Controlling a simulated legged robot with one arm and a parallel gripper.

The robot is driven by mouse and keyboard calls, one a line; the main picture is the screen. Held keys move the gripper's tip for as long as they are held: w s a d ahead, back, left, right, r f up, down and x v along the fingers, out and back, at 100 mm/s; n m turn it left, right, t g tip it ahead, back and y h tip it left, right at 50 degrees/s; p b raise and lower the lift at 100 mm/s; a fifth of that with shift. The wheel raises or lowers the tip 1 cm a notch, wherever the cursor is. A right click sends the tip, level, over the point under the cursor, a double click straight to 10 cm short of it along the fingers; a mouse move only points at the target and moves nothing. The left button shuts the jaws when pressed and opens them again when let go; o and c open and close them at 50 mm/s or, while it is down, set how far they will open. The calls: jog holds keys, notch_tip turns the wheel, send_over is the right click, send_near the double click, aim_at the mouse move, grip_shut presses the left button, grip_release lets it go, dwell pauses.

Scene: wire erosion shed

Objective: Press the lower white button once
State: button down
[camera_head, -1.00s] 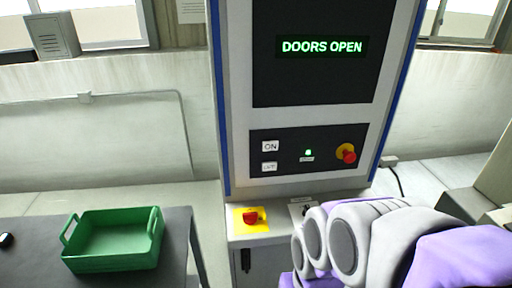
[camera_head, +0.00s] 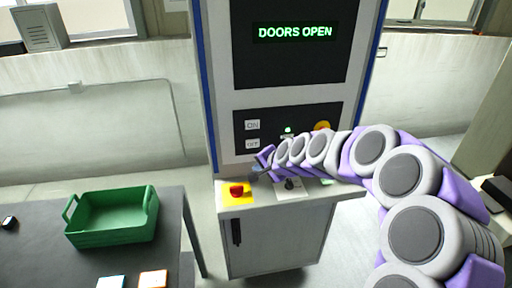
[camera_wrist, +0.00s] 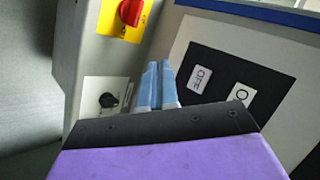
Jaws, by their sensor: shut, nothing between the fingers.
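The lower white button (camera_head: 252,144), marked OFF, sits under the white ON button (camera_head: 252,125) on the machine's black control panel (camera_head: 330,112). In the wrist view, the OFF button (camera_wrist: 199,79) is just right of my fingertips and the ON button (camera_wrist: 241,94) is farther right. My gripper (camera_head: 264,156) is shut and empty, close to the panel's lower left, near the OFF button. Its two blue fingers lie together in the wrist view (camera_wrist: 159,68). They look apart from the button; the exact gap cannot be told.
A red knob on a yellow plate (camera_head: 237,190) and a black rotary switch (camera_wrist: 108,100) are on the ledge below the panel. My arm partly covers a yellow-collared button (camera_head: 322,126). A green tray (camera_head: 112,218) stands on the left table. The screen (camera_head: 295,32) reads DOORS OPEN.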

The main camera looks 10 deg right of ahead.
aim_at(253, 144)
jog(key=shift+w+a+f+m, duration=0.1)
jog(key=shift+w+f+m, duration=0.1)
jog(key=shift+w+m, duration=0.3)
jog(key=w, duration=0.9)
jog(key=shift+d, duration=0.4)
jog(key=shift+a, duration=0.1)
jog(key=shift+w, duration=0.2)
dwell(1.6)
jog(key=shift+w, duration=0.2)
